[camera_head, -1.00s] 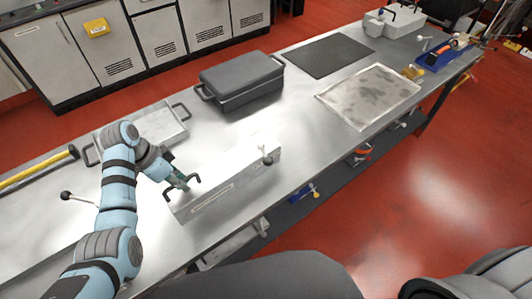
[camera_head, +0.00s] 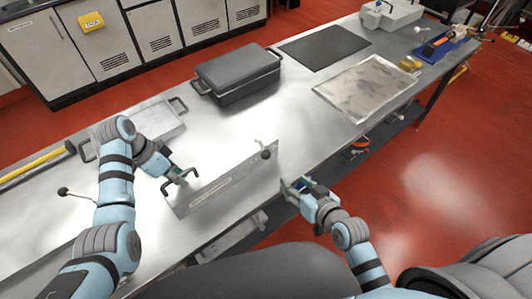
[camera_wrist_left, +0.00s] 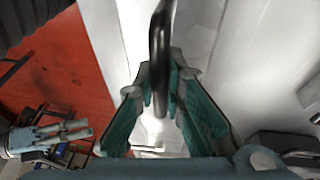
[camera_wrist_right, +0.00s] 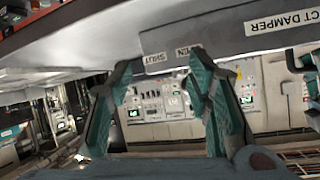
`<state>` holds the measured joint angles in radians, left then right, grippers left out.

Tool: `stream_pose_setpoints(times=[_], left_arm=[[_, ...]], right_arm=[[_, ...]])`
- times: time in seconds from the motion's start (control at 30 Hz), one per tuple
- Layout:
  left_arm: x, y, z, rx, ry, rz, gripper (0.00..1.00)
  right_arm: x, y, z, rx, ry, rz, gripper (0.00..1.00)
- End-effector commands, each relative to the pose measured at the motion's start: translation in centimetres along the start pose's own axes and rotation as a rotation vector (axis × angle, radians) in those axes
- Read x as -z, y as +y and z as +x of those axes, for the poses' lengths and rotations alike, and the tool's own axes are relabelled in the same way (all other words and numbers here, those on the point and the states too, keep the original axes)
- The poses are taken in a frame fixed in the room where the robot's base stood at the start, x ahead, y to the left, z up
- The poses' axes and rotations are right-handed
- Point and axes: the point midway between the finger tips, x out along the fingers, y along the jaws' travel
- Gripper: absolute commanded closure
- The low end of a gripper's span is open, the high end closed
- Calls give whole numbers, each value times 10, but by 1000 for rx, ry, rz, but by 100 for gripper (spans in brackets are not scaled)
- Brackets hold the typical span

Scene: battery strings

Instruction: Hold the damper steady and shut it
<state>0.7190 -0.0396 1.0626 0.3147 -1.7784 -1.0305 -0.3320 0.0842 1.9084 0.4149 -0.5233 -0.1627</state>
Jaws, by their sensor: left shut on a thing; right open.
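The damper (camera_head: 225,182) is a long pale metal box on the bench. It has a black handle (camera_head: 182,184) at its left end and a lever with a black knob (camera_head: 265,154) at its right end. My left gripper (camera_head: 174,179) is shut on the black handle, which also shows between its fingers in the left wrist view (camera_wrist_left: 160,50). My right gripper (camera_head: 293,187) is open and empty, right of the knob and apart from it. The right wrist view shows a SHUT label (camera_wrist_right: 155,58), a partly hidden label beside it and a DAMPER label (camera_wrist_right: 278,22).
A dark lidded case (camera_head: 238,78) stands behind the damper. A shallow tray (camera_head: 150,118) lies at the back left, near my left arm. A black mat (camera_head: 325,48) and a stained metal sheet (camera_head: 365,88) lie farther right. Bare bench lies between damper and sheet.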

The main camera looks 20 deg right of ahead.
Motion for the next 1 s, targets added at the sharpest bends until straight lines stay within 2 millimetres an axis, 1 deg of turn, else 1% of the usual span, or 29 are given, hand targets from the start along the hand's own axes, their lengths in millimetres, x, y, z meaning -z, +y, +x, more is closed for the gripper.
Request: stream_pose_setpoints(times=[0.03, 0.1, 0.17, 0.27, 0.37, 0.5, 0.6, 0.7, 0.8, 1.0], left_arm=[[-4, 2, 4, -8, -9, -4, 100], [-4, 2, 4, -8, -9, -4, 100], [-4, 2, 4, -8, -9, -4, 100], [-4, 2, 4, -8, -8, -3, 100], [-4, 2, 4, -8, -8, -3, 100], [-4, 2, 4, -8, -8, -3, 100], [-4, 2, 4, -8, -8, -3, 100], [-4, 2, 4, -7, -8, -3, 100], [-4, 1, 4, -7, -8, -3, 100], [-4, 1, 4, -6, -7, -3, 100]], right_arm=[[25, -12, -7, 34, 46, -8, 54], [51, -26, -17, 75, 90, -22, 54], [61, -35, -20, 101, 103, -31, 54], [57, -38, -8, 111, 81, -50, 54], [59, -41, 15, 110, 82, -49, 54], [62, -45, 52, 109, 82, -49, 54], [63, -47, 75, 109, 81, -51, 54], [64, -49, 90, 109, 82, -51, 54], [64, -49, 97, 108, 81, -51, 54], [64, -49, 98, 108, 81, -52, 54]])
